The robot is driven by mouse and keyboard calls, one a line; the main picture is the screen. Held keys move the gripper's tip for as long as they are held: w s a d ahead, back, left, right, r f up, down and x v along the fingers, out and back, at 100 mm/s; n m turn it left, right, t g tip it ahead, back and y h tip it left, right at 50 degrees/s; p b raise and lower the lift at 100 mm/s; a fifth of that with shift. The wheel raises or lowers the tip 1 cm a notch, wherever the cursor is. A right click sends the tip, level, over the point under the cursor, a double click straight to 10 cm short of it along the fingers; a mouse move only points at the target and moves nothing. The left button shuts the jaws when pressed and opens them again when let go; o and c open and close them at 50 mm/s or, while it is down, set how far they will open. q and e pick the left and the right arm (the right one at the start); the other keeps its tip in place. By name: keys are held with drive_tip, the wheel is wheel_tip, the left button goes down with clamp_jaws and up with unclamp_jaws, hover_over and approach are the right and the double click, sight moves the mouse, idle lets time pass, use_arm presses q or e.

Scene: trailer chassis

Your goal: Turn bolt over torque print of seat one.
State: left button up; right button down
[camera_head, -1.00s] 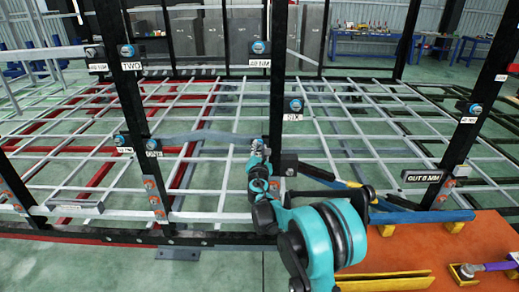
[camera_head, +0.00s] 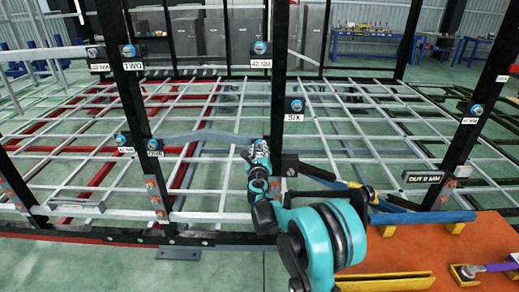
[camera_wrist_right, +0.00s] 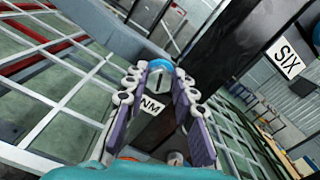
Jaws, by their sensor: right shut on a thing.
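The label ONE (camera_head: 154,154) sits on a black post under a blue-ringed bolt (camera_head: 152,144). A torque print (camera_head: 125,150) with another blue-ringed bolt (camera_head: 120,139) above it is just left of it. My right gripper (camera_head: 259,150) is at the middle post, well right of ONE. In the right wrist view its fingers (camera_wrist_right: 160,88) are shut around a grey-faced, blue-ringed bolt (camera_wrist_right: 158,75). A print (camera_wrist_right: 152,106) ending in NM shows between the fingers below that bolt, partly hidden. In the head view the gripper covers this bolt. My left gripper is not in view.
The label SIX (camera_head: 293,117) and its bolt (camera_head: 296,105) are on the middle post, close by. A grey bar (camera_head: 215,136) runs between the ONE post and the middle post. An orange table (camera_head: 470,245) stands at the front right.

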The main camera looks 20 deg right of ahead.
drive_tip(key=n, duration=0.5)
drive_tip(key=shift+n, duration=0.3)
idle(0.4)
drive_tip(key=c, duration=1.4)
unclamp_jaws()
drive_tip(key=shift+c, duration=0.2)
drive_tip(key=shift+o, duration=1.1)
drive_tip(key=shift+w+d+f, duration=0.1)
drive_tip(key=shift+w+f, duration=0.05)
drive_tip(key=v, duration=1.2)
